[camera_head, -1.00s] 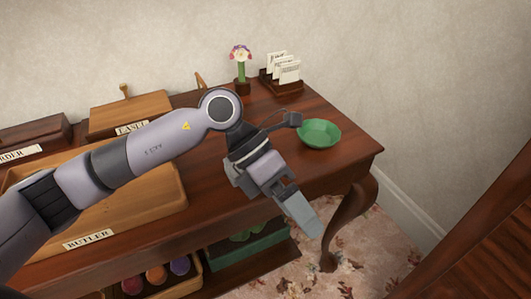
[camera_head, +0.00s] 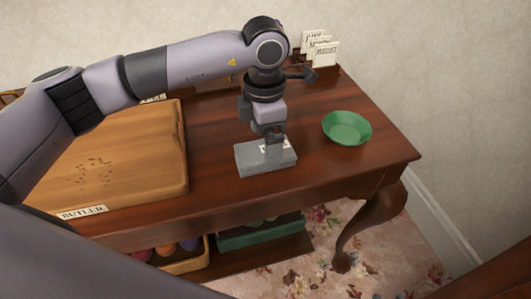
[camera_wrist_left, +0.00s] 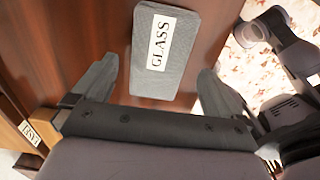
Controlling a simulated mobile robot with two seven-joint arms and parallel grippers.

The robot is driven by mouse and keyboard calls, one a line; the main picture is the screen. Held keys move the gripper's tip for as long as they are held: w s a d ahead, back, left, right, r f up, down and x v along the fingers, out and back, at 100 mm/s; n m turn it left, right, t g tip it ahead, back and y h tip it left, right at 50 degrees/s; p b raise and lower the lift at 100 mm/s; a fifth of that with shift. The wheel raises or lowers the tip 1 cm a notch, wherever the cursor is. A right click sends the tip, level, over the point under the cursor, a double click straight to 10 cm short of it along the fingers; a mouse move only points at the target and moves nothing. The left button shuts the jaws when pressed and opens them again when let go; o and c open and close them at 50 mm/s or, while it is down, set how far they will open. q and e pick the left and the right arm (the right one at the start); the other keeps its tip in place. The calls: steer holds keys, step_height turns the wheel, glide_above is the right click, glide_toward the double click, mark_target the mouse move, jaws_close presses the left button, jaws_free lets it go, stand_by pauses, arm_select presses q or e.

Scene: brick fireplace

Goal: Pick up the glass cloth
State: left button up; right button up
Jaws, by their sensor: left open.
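The glass cloth (camera_head: 252,160) is a grey folded block with a white label, lying on the dark wooden table. In the left wrist view the cloth (camera_wrist_left: 170,75) shows its label reading GLASS. My left gripper (camera_head: 274,138) points down just over the cloth in the head view. In the left wrist view its open fingers (camera_wrist_left: 157,70) stand on either side of the cloth's near end. I cannot tell whether they touch it or how low they reach. My right gripper is not in view.
A green bowl (camera_head: 347,128) sits right of the cloth. A wooden tray labelled BUTLER (camera_head: 180,185) is to the left. A card holder (camera_head: 325,70) stands at the back. The table (camera_head: 330,170) has free room in front of the bowl. A green box (camera_head: 262,234) is below.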

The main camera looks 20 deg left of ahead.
arm_select(q)
step_height(320, 180, down, 3)
steer(key=shift+r, duration=0.2)
steer(key=c, duration=1.1)
steer(key=shift+r, duration=0.15)
step_height(320, 180, up, 20)
steer(key=shift+p, duration=0.4)
steer(key=o, duration=0.3)
steer(key=shift+c, duration=1)
